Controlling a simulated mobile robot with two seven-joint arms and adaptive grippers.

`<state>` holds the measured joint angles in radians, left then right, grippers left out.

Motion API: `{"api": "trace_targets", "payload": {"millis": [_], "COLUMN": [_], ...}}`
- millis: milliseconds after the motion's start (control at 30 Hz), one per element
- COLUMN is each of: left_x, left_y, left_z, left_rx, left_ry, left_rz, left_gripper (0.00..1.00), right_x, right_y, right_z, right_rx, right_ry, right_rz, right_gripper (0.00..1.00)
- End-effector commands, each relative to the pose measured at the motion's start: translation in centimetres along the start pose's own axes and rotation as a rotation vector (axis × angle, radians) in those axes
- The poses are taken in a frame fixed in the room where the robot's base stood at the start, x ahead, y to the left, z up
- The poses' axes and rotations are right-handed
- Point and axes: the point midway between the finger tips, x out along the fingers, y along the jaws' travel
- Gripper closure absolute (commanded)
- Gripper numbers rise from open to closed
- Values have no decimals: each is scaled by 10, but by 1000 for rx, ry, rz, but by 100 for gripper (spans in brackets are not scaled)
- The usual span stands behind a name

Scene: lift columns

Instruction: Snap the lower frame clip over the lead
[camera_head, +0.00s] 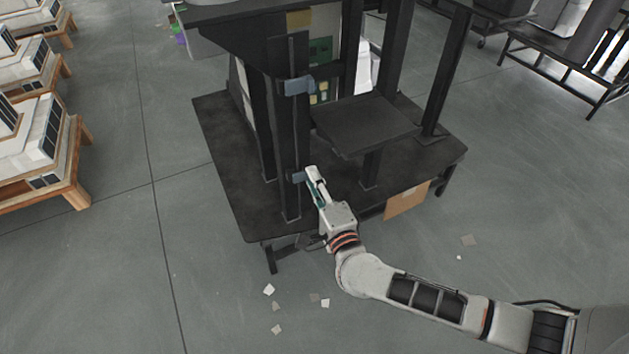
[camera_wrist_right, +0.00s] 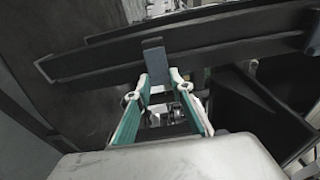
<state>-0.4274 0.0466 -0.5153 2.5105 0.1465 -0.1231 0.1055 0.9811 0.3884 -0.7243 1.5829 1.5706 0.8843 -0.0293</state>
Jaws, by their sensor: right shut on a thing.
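The lower frame clip (camera_head: 298,177) is a small blue-grey piece low on the dark upright post of the black frame. It also shows in the right wrist view (camera_wrist_right: 153,56), between the fingertips. My right gripper (camera_head: 312,177) is at the clip, with its fingers shut on it; the wrist view shows the two green-sided fingers (camera_wrist_right: 155,80) on either side of it. A thin grey line, seemingly the lead (camera_head: 292,60), runs down the post. Whether it lies inside the lower clip is too small to tell. My left gripper is not in view.
A similar upper clip (camera_head: 297,86) is higher on the post. A dark shelf (camera_head: 365,125) and the black base plate (camera_head: 235,170) are close to my arm. White units on wooden pallets (camera_head: 40,150) stand at the left. Paper scraps (camera_head: 269,290) lie on open floor.

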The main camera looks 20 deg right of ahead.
Motion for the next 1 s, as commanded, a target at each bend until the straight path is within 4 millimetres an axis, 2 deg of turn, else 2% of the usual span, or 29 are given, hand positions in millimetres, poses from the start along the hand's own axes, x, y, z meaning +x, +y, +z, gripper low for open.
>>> {"api": "trace_targets", "payload": {"millis": [33,67,100,400,533,667,1000], "left_x": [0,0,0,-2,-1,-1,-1], "left_y": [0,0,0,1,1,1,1], "left_z": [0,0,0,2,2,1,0], "left_rx": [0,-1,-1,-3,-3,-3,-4], "left_ry": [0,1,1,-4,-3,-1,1], "left_rz": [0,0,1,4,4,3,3], "left_gripper": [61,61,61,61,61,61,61], "right_x": [0,0,0,-1,-9,-28,-95], "right_y": [0,0,0,0,2,2,2], "right_z": [1,1,1,1,1,1,0], "right_rx": [1,1,1,1,1,2,1], "right_ry": [-1,-1,-1,0,-1,-1,0], "right_rz": [1,1,1,1,3,4,4], "right_gripper": [70,62,61,61,61,61,61]}}
